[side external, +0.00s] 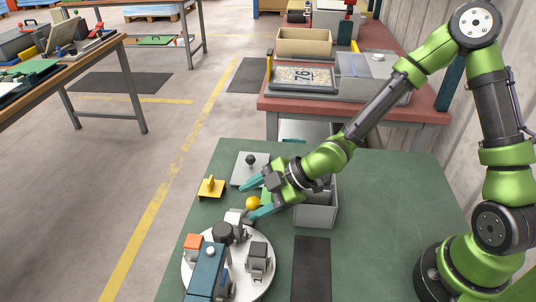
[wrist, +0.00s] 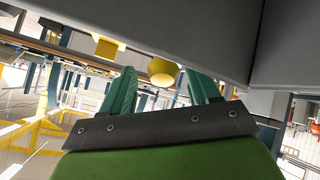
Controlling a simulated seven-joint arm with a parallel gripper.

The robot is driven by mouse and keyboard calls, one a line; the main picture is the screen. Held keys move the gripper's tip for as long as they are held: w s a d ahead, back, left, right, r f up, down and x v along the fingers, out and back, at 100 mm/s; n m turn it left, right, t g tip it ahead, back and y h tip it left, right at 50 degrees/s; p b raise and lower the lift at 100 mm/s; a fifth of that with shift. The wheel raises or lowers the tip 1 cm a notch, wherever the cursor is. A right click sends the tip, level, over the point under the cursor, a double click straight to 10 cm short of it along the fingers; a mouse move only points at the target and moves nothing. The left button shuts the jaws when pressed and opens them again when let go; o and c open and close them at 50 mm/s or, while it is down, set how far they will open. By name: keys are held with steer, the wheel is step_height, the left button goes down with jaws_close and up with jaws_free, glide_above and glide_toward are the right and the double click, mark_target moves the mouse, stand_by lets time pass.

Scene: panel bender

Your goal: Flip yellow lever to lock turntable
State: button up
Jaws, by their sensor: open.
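The round white turntable (side external: 262,287) sits at the front of the green table and carries several blocks and clamps. A yellow rounded knob (side external: 253,203) is just beyond the turntable. My gripper (side external: 247,201) is open, with one teal finger on each side of the knob. The wrist view shows a yellow cylindrical end (wrist: 163,70) between the spread fingers; I cannot tell whether they touch it. The knob's support is mostly hidden by my gripper. A yellow bracket with an upright tab (side external: 211,188) stands to the left, apart from the fingers; I cannot tell which yellow part is the lever.
A grey open bin (side external: 316,213) stands right of my gripper. A light plate with a black knob (side external: 250,165) lies behind it. A dark mat strip (side external: 312,268) lies right of the turntable. The right side of the green table (side external: 385,205) is clear.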

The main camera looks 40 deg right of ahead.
steer(key=shift+d, duration=0.1)
steer(key=v, duration=0.7)
steer(key=shift+r, duration=0.2)
steer(key=shift+s, duration=0.15)
steer(key=d+r+m+h, duration=0.4)
steer(key=d+m+h, duration=0.4)
steer(key=d, duration=0.3)
steer(key=s+d+r+m+t+y, duration=0.1)
steer(key=s+d+r+m+y, duration=0.1)
steer(key=s+r+m, duration=0.8)
steer(key=s+m, duration=0.2)
steer(key=shift+d+r+m, duration=0.2)
steer(key=shift+r+m, duration=0.1)
